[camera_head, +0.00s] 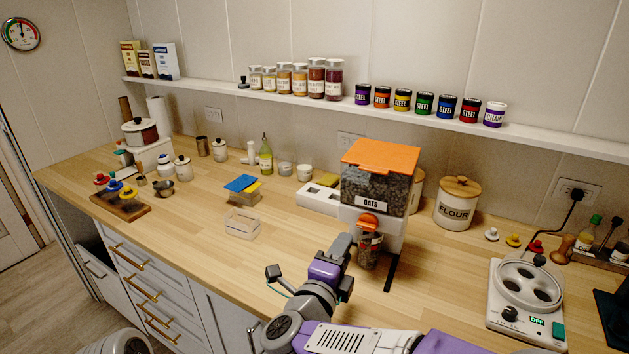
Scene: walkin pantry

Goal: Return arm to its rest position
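My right arm comes in from the bottom, and its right gripper (349,243) reaches up to the oats dispenser (373,188), at the left side of the glass jar (370,252) under the spout. The fingertips are small and partly hidden, so I cannot tell whether they are apart or closed on the jar. The dispenser has an orange lid, dark contents, an OATS label and an orange knob (369,221). The jar looks partly filled and stands upright on the dispenser's base. My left gripper is not in view.
A FLOUR canister (457,204) and a white appliance with a green display (525,305) stand to the right. Jars and tins line the wall shelf (225,86).

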